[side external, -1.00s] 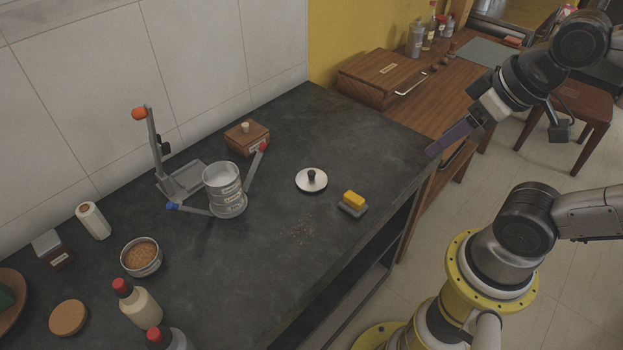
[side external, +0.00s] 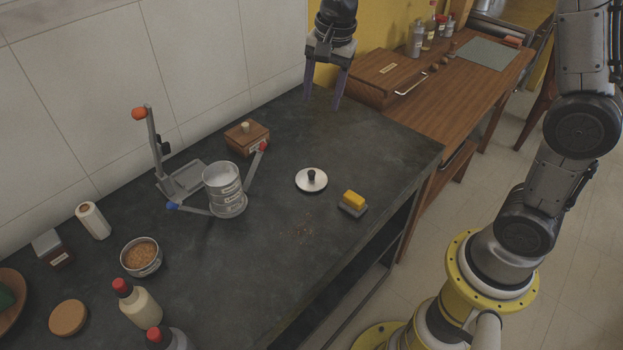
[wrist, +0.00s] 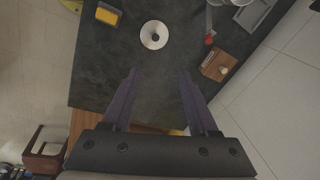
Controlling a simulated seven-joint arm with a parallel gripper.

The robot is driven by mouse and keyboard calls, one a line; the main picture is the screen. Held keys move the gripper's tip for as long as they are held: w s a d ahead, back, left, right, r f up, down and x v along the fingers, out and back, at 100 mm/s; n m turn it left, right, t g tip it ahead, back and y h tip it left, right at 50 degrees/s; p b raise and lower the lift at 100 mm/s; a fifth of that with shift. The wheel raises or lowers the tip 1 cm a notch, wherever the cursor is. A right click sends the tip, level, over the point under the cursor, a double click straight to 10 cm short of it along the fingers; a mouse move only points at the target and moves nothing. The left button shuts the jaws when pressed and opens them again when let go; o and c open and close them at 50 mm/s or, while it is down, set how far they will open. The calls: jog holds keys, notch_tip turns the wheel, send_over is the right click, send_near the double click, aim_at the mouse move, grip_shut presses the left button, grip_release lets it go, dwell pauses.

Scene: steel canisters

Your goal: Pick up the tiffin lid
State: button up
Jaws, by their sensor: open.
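The tiffin lid (side external: 311,180) is a round, shiny steel disc with a black knob, lying flat on the dark counter. It also shows in the wrist view (wrist: 154,35), beyond and between my fingertips. The steel tiffin canister (side external: 225,190) stands to its left, with a metal stand and arms with red and blue ends around it. My gripper (side external: 322,100) is open and empty, pointing down above the far right end of the counter, apart from the lid. Its two purple fingers show spread in the wrist view (wrist: 157,72).
A yellow sponge on a grey holder (side external: 352,203) lies right of the lid. A small wooden box (side external: 247,139) sits behind, near the wall. Bottles (side external: 137,303) and a bowl of grain (side external: 141,257) stand at the left. The counter around the lid is mostly clear.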

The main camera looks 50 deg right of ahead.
jog(key=g, duration=0.1)
send_over(311, 172)
notch_tip(311, 172, down, 6)
jog(key=shift+g, duration=0.5)
jog(key=f, duration=1)
jog(key=shift+s+a+f, duration=0.1)
jog(key=shift+s+a, duration=0.05)
jog(key=shift+s, duration=0.1)
jog(key=shift+w+f, duration=0.15)
jog(key=shift+f, duration=2.85)
grip_shut()
